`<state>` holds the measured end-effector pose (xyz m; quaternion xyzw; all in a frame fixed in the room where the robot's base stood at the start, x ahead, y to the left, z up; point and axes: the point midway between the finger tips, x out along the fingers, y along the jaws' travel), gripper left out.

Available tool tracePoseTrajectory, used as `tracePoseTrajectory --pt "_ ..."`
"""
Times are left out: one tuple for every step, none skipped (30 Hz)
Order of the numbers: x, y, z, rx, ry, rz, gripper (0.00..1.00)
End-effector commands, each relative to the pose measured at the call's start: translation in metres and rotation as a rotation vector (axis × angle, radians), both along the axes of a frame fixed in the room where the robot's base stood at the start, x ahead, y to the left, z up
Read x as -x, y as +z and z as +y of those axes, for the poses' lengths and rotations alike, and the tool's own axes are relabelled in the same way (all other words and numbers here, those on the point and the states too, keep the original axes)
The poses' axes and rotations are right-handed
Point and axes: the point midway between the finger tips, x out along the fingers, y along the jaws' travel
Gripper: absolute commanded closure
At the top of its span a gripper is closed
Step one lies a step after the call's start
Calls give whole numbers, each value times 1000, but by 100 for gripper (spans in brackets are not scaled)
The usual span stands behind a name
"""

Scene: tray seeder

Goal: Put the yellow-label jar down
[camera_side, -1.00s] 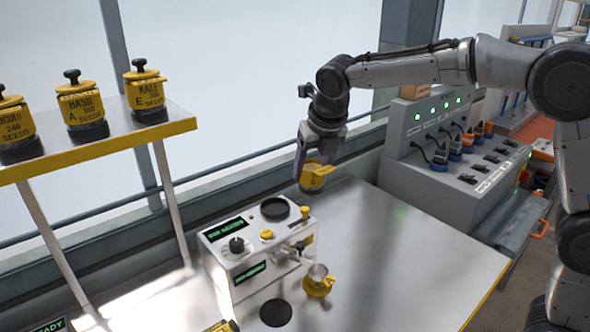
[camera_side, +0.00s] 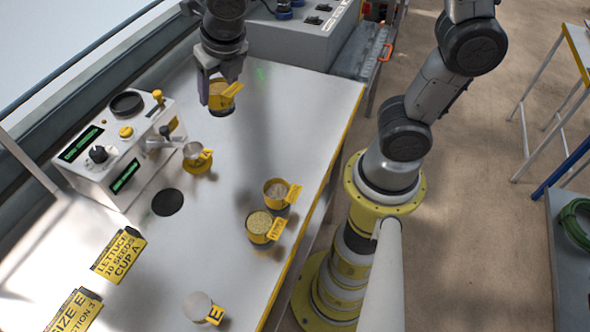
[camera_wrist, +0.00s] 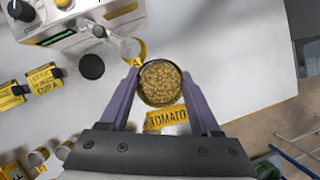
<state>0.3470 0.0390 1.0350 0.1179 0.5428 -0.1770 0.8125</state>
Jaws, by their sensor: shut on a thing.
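My gripper (camera_side: 221,92) is shut on the open jar (camera_side: 222,100), which has a yellow label and a dark base. In the wrist view, the jar (camera_wrist: 160,83) sits between the two purple fingers, is full of tan seeds, and its yellow tag reads TOMATO. The jar looks upright over the far part of the steel table (camera_side: 300,120). I cannot tell how far its base is from the surface.
The white seeder machine (camera_side: 125,150) stands left, with cup A (camera_side: 197,158) at its spout. Two open yellow-labelled jars (camera_side: 275,190) (camera_side: 259,226) and cup E (camera_side: 201,308) stand nearer. A grey control box (camera_side: 290,35) is behind. Table around the held jar is clear.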

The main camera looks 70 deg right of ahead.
Motion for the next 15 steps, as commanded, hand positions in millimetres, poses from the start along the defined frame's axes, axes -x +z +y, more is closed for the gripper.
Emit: tracePoseTrajectory --pt "16 -7 -1 -1 5 -1 98" --pt "25 -11 -2 -1 5 -1 98" --pt "35 -17 -4 0 9 -1 98" --pt "44 -21 -5 0 11 -1 98" --pt "52 -25 -5 0 13 -1 98" --pt "62 -31 -7 -1 18 -1 98" --pt "70 -35 -8 -1 21 -1 98" --pt "77 -39 -9 0 24 -2 98" --pt "87 -45 -11 -1 30 -2 98" --pt "95 -49 -12 -1 35 -2 98" --pt "101 -53 -13 -1 40 -3 98" --pt "111 -58 -14 -1 45 -2 98" --pt "117 -62 -15 -1 51 -3 98" --pt "122 -66 -16 -1 56 -3 98" --pt "129 -70 -18 -1 65 -3 98"
